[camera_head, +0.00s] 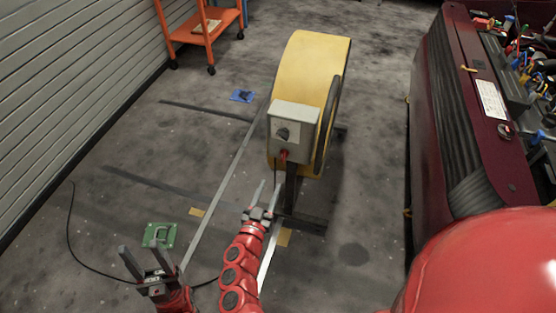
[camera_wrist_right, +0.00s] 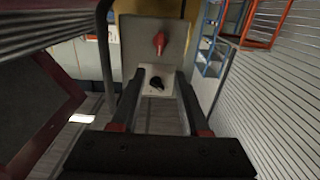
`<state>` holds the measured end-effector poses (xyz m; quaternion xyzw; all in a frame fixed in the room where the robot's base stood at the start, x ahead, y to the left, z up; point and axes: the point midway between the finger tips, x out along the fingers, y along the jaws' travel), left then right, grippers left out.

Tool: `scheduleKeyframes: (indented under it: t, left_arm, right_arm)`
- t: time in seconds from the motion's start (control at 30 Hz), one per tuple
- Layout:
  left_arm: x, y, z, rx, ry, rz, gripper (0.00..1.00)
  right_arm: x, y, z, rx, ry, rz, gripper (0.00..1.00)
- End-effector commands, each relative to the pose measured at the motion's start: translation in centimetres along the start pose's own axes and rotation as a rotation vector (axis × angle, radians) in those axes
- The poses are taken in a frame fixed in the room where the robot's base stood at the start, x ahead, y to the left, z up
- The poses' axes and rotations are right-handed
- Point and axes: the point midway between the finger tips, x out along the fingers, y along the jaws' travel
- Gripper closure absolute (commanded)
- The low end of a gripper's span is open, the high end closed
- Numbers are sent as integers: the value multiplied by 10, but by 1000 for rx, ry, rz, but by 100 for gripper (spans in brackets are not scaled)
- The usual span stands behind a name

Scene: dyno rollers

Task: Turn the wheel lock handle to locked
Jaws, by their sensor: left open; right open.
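A grey control box (camera_head: 294,128) is mounted on the near face of a yellow wheel drum (camera_head: 310,62). It carries a black knob (camera_head: 283,134) and a red handle (camera_head: 284,154) at its lower edge. The right wrist view also shows the red handle (camera_wrist_right: 160,43) and the black knob (camera_wrist_right: 156,86). I cannot tell which of the two is the lock handle, or its lock setting. My right gripper (camera_head: 267,195) is open and empty, in front of and below the box. In the wrist view the knob appears between its fingers (camera_wrist_right: 158,92). My left gripper (camera_head: 143,252) is open and empty at lower left.
A green plate with a handle (camera_head: 160,235) lies on the floor close to my left gripper. A dark red tool cabinet (camera_head: 438,130) stands at right. An orange cart (camera_head: 205,25) stands at upper left by the slatted wall (camera_head: 75,75). Floor left of the drum is mostly clear.

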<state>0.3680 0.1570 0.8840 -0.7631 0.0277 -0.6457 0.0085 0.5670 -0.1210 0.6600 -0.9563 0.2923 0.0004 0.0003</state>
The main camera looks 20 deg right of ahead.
Motion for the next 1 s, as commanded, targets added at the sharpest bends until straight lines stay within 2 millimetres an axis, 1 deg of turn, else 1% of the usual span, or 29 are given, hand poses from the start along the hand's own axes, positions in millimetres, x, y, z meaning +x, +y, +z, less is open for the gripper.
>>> scheduleKeyframes:
  t: [0.03,0.3,0.4,0.5,0.6,0.7,0.93,0.97,1.0]
  left_arm:
    - [-2,0,0,0,0,0,50]
    - [-5,0,1,0,0,0,50]
    - [-6,0,1,0,0,0,50]
    - [-7,0,1,0,0,0,50]
    - [-7,0,1,0,0,0,50]
    - [-8,0,1,0,0,0,50]
    - [-8,0,1,0,0,0,50]
    - [-8,0,1,0,0,0,50]
    - [-8,0,1,0,0,0,50]
  right_arm:
    - [13,1,0,1,4,3,55]
    - [77,1,0,0,4,1,55]
    - [95,1,-1,-1,4,2,55]
    - [108,0,1,0,1,0,55]
    - [117,1,0,0,3,1,55]
    - [120,1,0,0,2,2,55]
    - [121,1,0,0,1,2,55]
    - [121,1,0,0,1,2,57]
    - [121,1,0,0,1,1,64]
